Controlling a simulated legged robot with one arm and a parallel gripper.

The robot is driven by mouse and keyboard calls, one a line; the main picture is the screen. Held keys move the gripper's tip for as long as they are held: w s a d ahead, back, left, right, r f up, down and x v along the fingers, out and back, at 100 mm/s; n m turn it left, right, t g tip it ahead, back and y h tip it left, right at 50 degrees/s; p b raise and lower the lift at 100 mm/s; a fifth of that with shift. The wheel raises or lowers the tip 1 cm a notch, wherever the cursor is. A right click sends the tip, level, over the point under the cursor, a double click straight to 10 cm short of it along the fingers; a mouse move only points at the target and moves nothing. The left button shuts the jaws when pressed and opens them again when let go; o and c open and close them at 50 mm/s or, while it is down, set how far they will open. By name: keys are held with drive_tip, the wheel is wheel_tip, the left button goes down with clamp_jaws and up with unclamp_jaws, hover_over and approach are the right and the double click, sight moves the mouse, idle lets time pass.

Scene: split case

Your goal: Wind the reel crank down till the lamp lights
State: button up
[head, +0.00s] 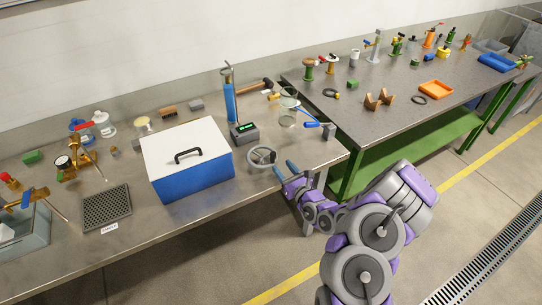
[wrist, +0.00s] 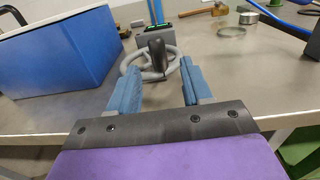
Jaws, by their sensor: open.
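A grey ring-shaped wheel (head: 262,156), which looks like the reel crank, is at the bench's front edge, right of the blue case. In the wrist view the wheel (wrist: 133,59) has spokes and an upright dark handle (wrist: 157,52). My gripper (head: 284,169) is open, just right of the wheel in the head view. In the wrist view its blue fingers (wrist: 159,75) point at the wheel, with the handle in line with the gap. I cannot tell if they touch it. Behind the wheel is a dark grey box (head: 245,139) with a green strip; I see no separate lamp.
A blue case with a white lid (head: 185,145) stands close left of the wheel. A blue pump (head: 230,100), a glass jar (head: 288,110) and a blue-handled tool (head: 310,122) lie behind and right. A second bench (head: 400,105) holds several items.

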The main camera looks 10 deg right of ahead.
sight(275, 158)
drive_tip(key=x, duration=0.2)
drive_tip(key=b+x, duration=0.1)
drive_tip(key=x, duration=0.2)
drive_tip(key=b+x, duration=0.1)
drive_tip(key=x, duration=0.2)
drive_tip(key=shift+a+f, duration=0.15)
drive_tip(key=shift+a, duration=0.2)
drive_tip(key=shift+w, duration=0.55)
drive_tip(key=shift+c, duration=0.5)
clamp_jaws()
drive_tip(key=shift+d+n+y, duration=0.1)
drive_tip(key=shift+n+y, duration=0.2)
drive_tip(key=shift+y, duration=0.1)
drive_tip(key=n+g+y, duration=0.2)
drive_tip(key=w+n+y, duration=0.1)
drive_tip(key=y, duration=0.1)
drive_tip(key=shift+d+g, duration=0.35)
drive_tip(key=shift+g, duration=0.05)
drive_tip(key=shift+w+n+g+y, duration=0.2)
drive_tip(key=shift+n+g+y, duration=0.45)
drive_tip(key=shift+g+y, duration=0.1)
drive_tip(key=shift+w+n+g+y, duration=0.25)
drive_tip(key=shift+n+g+y, duration=0.4)
drive_tip(key=shift+y, duration=0.1)
